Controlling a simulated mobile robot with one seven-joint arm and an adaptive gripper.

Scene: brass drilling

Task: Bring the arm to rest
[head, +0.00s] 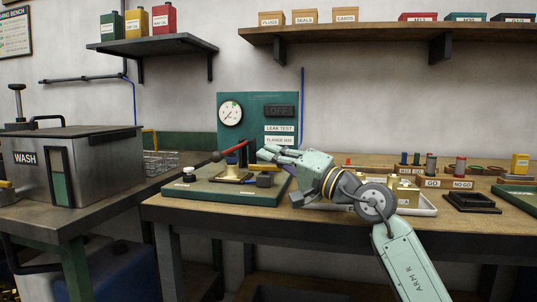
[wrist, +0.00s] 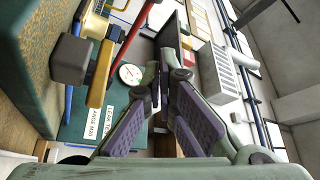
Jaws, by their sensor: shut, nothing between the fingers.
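My arm reaches in from the lower right in the head view. My gripper (head: 264,152) is shut and empty in front of the green leak test panel (head: 258,122), just right of the red-handled lever (head: 234,149). In the wrist view my gripper's fingers (wrist: 163,75) converge with nothing between them. The panel's round gauge (wrist: 130,73) shows there to the left of the fingers. The green fixture base (head: 215,190) lies below and left of the gripper. My gripper partly hides the panel's lower part.
The WASH tank (head: 75,165) stands at the left. Right of the gripper are a white tray (head: 425,207), gauges by the GO (head: 432,183) and NO GO labels, and a dark square frame (head: 470,203). Shelves (head: 400,32) hang on the wall above. The space above the bench is open.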

